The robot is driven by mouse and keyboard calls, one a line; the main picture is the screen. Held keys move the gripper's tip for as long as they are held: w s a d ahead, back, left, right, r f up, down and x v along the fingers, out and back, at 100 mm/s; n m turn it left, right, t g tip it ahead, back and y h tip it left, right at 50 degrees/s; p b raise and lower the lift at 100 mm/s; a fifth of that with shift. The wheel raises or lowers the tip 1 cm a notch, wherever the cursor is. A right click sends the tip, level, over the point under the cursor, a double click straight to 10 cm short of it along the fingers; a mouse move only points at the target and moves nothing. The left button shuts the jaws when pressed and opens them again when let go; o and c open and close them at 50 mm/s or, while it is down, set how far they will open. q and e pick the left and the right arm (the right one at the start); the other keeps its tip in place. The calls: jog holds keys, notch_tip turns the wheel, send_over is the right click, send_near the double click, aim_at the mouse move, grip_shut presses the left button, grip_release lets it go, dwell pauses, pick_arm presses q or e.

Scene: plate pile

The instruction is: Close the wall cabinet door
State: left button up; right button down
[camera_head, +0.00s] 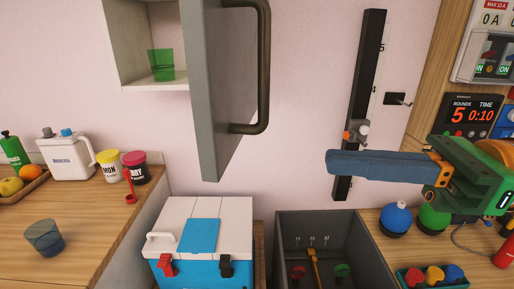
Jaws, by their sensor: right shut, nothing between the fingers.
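The wall cabinet (119,45) hangs at the top centre-left, with its inside showing. Its grey door (208,110) stands open, swung out toward me, with a dark curved handle (263,70) on its right side. A green glass (160,65) stands on the cabinet's lower shelf. My right gripper (335,164) comes in from the right, its blue fingers pressed together and pointing left. It is shut and empty, to the right of the door and apart from it. My left gripper is not in view.
Below the door stand a blue and white cooler (202,235) and an open grey bin (290,220). A dark vertical rail (371,60) is on the wall behind my right gripper. The left counter (90,225) holds a jug, jars and a glass.

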aim_at(224, 154)
jog(key=a+p, duration=0.1)
jog(key=a, duration=0.2)
jog(key=a+p, duration=0.2)
jog(key=a, duration=0.1)
jog(key=w+a+p, duration=0.1)
jog(key=a, duration=0.2)
jog(key=shift+a+r+p, duration=0.15)
jog(key=shift+r+p, duration=0.2)
jog(key=shift+w+a+f, duration=0.15)
jog(key=shift+a+f, duration=0.05)
jog(key=shift+a, duration=0.05)
